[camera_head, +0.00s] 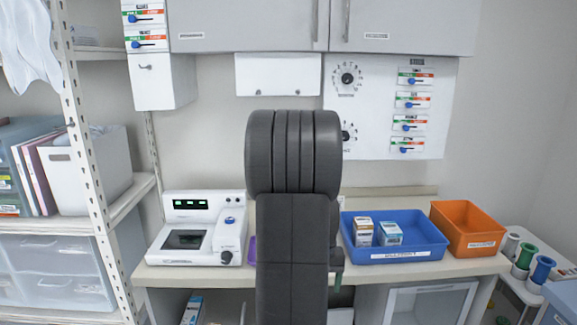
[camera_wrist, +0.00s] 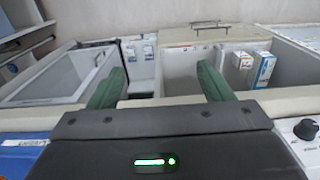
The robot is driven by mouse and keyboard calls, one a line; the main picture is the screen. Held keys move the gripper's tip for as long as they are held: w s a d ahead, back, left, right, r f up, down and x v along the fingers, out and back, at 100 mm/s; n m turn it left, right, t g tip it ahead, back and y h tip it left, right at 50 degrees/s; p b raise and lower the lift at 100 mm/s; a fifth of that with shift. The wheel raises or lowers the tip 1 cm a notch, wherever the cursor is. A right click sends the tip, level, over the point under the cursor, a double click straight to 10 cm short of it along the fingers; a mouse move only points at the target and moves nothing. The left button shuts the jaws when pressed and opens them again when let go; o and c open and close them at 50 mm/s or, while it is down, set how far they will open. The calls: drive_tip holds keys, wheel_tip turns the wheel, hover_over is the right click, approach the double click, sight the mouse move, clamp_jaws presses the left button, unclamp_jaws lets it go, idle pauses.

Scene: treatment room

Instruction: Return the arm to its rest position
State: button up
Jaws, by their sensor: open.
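My arm (camera_head: 293,215) stands in the middle of the head view, dark grey and upright in front of the counter. It hides part of the counter and the wall behind it. My gripper (camera_wrist: 160,88) shows in the wrist view, with two green fingers spread wide apart. Nothing is between the fingers. Beyond them are the counter edge and the open compartments below it. In the head view the gripper is mostly or wholly hidden by the arm.
The counter (camera_head: 400,272) holds a white device (camera_head: 200,235) at left, a blue tray (camera_head: 425,240) with small boxes and an orange bin (camera_head: 470,228) at right. A shelf rack (camera_head: 85,150) stands at left. Grey cabinets (camera_head: 250,25) hang above. Spools (camera_head: 525,256) stand at far right.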

drive_tip(key=shift+w+a+f+p, duration=0.85)
drive_tip(key=shift+a+f+p, duration=0.05)
drive_tip(key=shift+a+f, duration=0.2)
